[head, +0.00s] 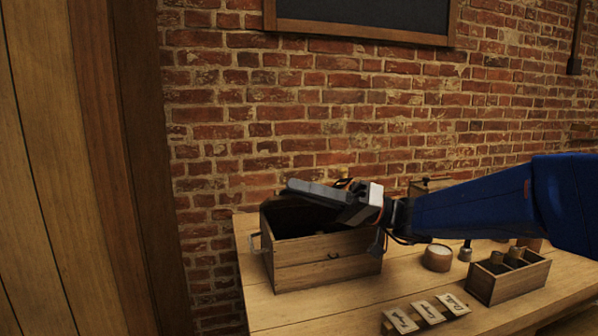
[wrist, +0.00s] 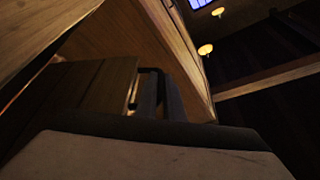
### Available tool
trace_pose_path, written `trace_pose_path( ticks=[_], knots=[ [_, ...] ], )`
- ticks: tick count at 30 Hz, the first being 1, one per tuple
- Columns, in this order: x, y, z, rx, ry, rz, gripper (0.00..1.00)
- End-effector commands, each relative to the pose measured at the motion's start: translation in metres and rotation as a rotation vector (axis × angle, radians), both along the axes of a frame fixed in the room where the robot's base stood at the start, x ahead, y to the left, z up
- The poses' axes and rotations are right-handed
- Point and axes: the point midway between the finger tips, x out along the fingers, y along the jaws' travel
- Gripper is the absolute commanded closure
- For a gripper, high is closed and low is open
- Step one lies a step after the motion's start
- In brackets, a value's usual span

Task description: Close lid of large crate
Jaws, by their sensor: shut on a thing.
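The large wooden crate (head: 325,262) stands at the left end of the table, its top open and its inside dark. My gripper (head: 300,187) lies over the crate's top, reaching in from the right. In the wrist view, the dark fingers (wrist: 158,95) are close together beside wooden boards (wrist: 85,90) and a broad wooden panel (wrist: 150,45). I cannot make out the whole lid in the head view.
A round jar (head: 438,257) and a small divided wooden box (head: 508,277) stand to the right of the crate. Several small cards (head: 428,311) lie near the table's front edge. A brick wall (head: 300,120) rises behind, and a wooden post (head: 100,170) stands at the left.

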Motion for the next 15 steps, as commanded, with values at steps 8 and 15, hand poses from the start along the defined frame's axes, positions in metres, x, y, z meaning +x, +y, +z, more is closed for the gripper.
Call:
trace_pose_path(
  ticks=[8, 15],
  knots=[
    [-0.007, -0.002, -0.016, -0.002, 0.002, 0.0, 1.0],
    [-0.008, -0.002, -0.018, -0.002, 0.002, 0.0, 1.0]
  ],
)
